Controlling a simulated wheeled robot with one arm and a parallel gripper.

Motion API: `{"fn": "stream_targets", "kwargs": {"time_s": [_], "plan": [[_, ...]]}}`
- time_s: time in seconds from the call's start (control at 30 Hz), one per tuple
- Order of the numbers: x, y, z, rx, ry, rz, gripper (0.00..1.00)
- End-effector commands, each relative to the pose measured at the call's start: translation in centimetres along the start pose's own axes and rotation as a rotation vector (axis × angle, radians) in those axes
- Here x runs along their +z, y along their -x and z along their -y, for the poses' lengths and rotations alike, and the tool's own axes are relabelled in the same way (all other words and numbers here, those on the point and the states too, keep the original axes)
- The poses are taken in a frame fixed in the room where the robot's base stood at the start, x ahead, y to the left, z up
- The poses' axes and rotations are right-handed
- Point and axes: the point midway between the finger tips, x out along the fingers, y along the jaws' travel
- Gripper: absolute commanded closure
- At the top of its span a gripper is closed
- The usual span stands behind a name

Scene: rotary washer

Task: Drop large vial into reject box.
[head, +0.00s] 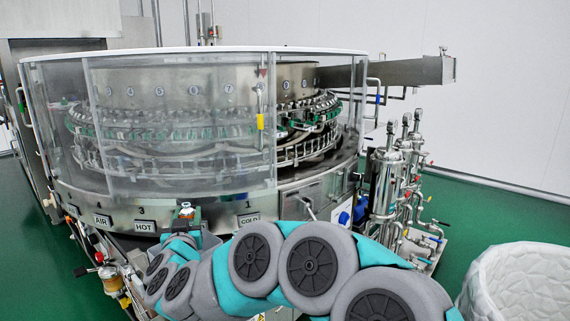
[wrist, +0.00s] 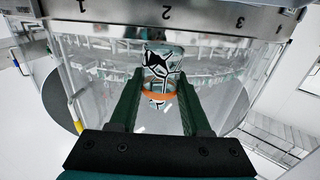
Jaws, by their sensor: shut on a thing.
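My gripper (wrist: 160,82) is shut on a clear glass vial (wrist: 163,62) in the wrist view, its two green fingers on either side of it. An orange band shows around the lower part of the vial there. In the head view my gripper (head: 187,215) is small, in front of the washer's lower rim, and the vial's top shows only faintly above it. A white, quilted-looking bin (head: 518,283) stands at the lower right of the head view, well apart from my gripper. I cannot tell whether it is the reject box.
The round washer with clear guard panels (head: 180,125) fills the middle, with an opening on its right side. Steel filter housings and pipes (head: 400,180) stand between the washer and the bin. Green floor (head: 485,215) is free at the right.

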Motion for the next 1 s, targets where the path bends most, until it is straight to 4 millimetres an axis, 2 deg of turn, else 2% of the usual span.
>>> {"fn": "stream_targets", "kwargs": {"time_s": [0.2, 0.3, 0.7, 0.73, 1.0], "plan": [[2.8, 0.0, 0.0, 0.001, -0.002, 0.0, 1.0], [3.4, 0.0, -0.1, 0.001, -0.001, -0.001, 1.0], [3.6, 0.0, -0.1, 0.001, -0.001, -0.001, 1.0], [3.6, -0.1, -0.1, 0.001, -0.001, -0.001, 0.5], [3.6, -0.1, -0.1, 0.001, -0.001, -0.001, 0.2]]}}
